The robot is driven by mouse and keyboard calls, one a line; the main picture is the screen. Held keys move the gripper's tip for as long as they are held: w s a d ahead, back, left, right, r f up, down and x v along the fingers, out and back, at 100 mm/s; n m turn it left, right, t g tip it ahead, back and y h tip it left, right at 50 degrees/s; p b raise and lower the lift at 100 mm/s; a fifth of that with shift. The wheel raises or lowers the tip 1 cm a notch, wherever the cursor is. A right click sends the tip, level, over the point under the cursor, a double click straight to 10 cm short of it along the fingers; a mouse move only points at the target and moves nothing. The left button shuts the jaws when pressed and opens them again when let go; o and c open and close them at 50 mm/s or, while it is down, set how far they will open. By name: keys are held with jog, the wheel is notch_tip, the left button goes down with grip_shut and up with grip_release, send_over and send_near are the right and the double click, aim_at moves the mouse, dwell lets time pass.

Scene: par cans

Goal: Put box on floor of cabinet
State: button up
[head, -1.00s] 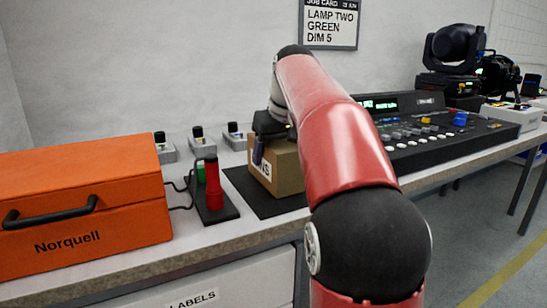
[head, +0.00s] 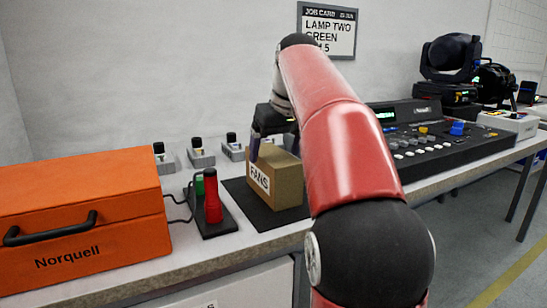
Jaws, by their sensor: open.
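A brown cardboard box (head: 287,183) with a white label reading "FANS" stands upright on a black mat (head: 245,197) on the bench, left of my red arm. My gripper (head: 268,150) is open above the box's back left top edge, its dark finger close to the box. Whether it touches the box cannot be told. My arm and gripper hide part of the area behind the box. The cabinet's inside is not visible; a white front (head: 240,292) shows below the bench top.
An orange Norquell case (head: 85,215) fills the bench's left end. Red and green handles (head: 212,200) stand on a dark base left of the mat. Small grey units (head: 201,157) line the wall. A black control desk (head: 440,140) lies right of my arm.

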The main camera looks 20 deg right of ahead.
jog(key=p+v, duration=0.1)
jog(key=v, duration=0.5)
jog(key=shift+r+p, duration=0.25)
jog(key=shift+p, duration=0.15)
jog(key=shift+s+r, duration=0.25)
jog(key=shift+r, duration=0.1)
jog(key=shift+a, duration=0.1)
